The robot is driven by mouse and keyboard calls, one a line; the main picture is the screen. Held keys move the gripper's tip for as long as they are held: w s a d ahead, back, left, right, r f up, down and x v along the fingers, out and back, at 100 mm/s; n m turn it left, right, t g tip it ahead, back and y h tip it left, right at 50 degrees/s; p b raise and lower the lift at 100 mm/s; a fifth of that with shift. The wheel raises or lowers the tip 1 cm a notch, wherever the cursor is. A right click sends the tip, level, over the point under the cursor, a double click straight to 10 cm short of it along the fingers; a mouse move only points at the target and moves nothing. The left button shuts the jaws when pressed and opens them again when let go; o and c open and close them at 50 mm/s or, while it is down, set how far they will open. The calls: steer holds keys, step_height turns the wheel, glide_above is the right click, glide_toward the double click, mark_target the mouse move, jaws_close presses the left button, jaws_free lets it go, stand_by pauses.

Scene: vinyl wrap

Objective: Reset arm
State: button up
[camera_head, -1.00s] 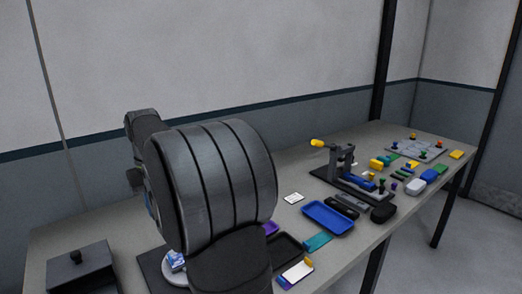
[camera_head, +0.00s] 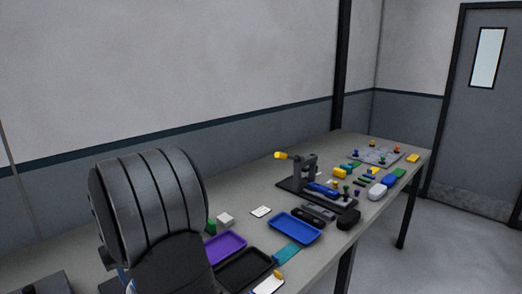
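My arm (camera_head: 150,205) fills the left foreground in the head view as a large dark grey ribbed link. It hides part of the table behind it. My gripper does not show in this view, so its state and anything in it are hidden.
A grey table (camera_head: 232,196) runs along the wall. On it are a blue tray (camera_head: 293,227), a purple tray (camera_head: 224,247), a black tray (camera_head: 243,268), a dark fixture with a yellow-ended handle (camera_head: 310,178), a white card (camera_head: 261,211) and several small coloured items. A door (camera_head: 479,120) stands at the right.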

steer(key=shift+f, duration=1.3)
steer(key=shift+r, duration=0.1)
step_height(320, 180, up, 18)
step_height(320, 180, down, 18)
steer(key=shift+f, duration=0.1)
step_height(320, 180, up, 7)
steer(key=s+a+r, duration=0.1)
steer(key=s+a, duration=0.9)
steer(key=s, duration=0.3)
steer(key=shift+a+r, duration=0.25)
steer(key=shift+r, duration=0.1)
